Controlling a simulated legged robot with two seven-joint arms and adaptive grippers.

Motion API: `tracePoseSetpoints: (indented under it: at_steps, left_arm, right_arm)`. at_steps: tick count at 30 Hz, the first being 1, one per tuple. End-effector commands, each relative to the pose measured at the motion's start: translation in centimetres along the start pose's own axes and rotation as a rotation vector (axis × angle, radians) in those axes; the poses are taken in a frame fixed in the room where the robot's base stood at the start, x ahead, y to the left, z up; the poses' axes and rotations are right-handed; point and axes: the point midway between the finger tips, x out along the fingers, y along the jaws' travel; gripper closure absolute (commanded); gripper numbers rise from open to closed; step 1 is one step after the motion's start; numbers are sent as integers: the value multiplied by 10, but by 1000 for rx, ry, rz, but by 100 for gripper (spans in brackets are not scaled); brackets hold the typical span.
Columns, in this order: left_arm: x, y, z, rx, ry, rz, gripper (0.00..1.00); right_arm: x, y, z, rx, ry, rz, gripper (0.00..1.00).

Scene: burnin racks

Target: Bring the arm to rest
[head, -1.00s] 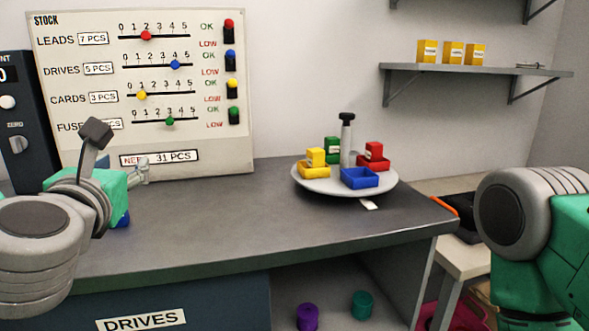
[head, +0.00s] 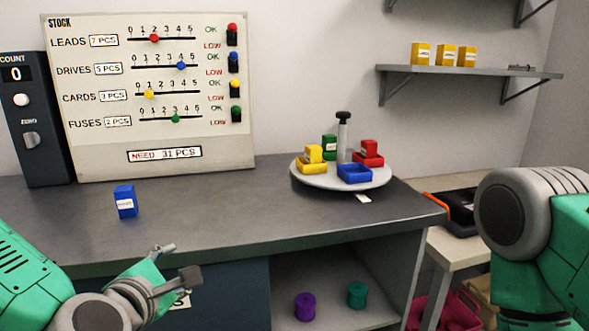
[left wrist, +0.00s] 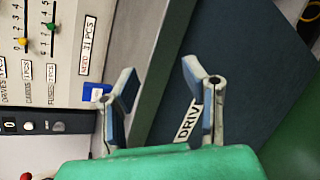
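My left gripper (head: 178,264) is in front of the bench's front edge at the lower left of the head view. It is open and empty; in the left wrist view its two fingers (left wrist: 162,80) stand apart with nothing between them. A blue box with a white label (head: 125,202) stands upright on the bench, beyond the gripper and apart from it. It also shows in the left wrist view (left wrist: 96,91), behind the left finger. My right arm shows at the right edge of the head view, but its gripper is out of view.
The grey bench (head: 230,215) has free room in the middle. A stock board (head: 150,165) and a counter unit (head: 35,150) stand at its back. A round tray (head: 310,180) with small coloured bins sits at the right. Purple (head: 305,306) and teal (head: 357,294) spools lie below.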

Motion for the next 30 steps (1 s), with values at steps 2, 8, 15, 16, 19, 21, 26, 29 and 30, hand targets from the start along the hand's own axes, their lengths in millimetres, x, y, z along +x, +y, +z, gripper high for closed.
tracePoseSetpoints:
  at_steps: [2,8,15,16,19,21,26,29,30]
  left_arm:
    - [2,-41,-20,188,16,-108,60]
    - [-24,-161,-104,830,-34,-492,60]
    - [-105,-252,-222,1544,-319,-989,60]
    - [-116,-256,-234,1610,-365,-1040,60]
    - [-144,-266,-266,1780,-503,-1178,60]
    - [-157,-268,-280,1852,-575,-1240,60]
    - [-168,-269,-292,1914,-646,-1292,60]
    - [-168,-269,-292,1914,-646,-1291,60]
    - [-168,-269,-291,1914,-645,-1290,60]
  right_arm:
    - [-2,0,0,0,0,0,60]
    - [-7,0,0,0,0,0,60]
    - [-12,0,-1,0,0,0,60]
    - [-12,0,-1,0,0,0,60]
    - [-14,0,-1,0,0,0,60]
    - [-14,0,-1,0,0,0,60]
    - [-14,0,-1,0,0,0,60]
    - [-14,0,-1,0,0,0,60]
    - [-14,0,-1,0,0,0,60]
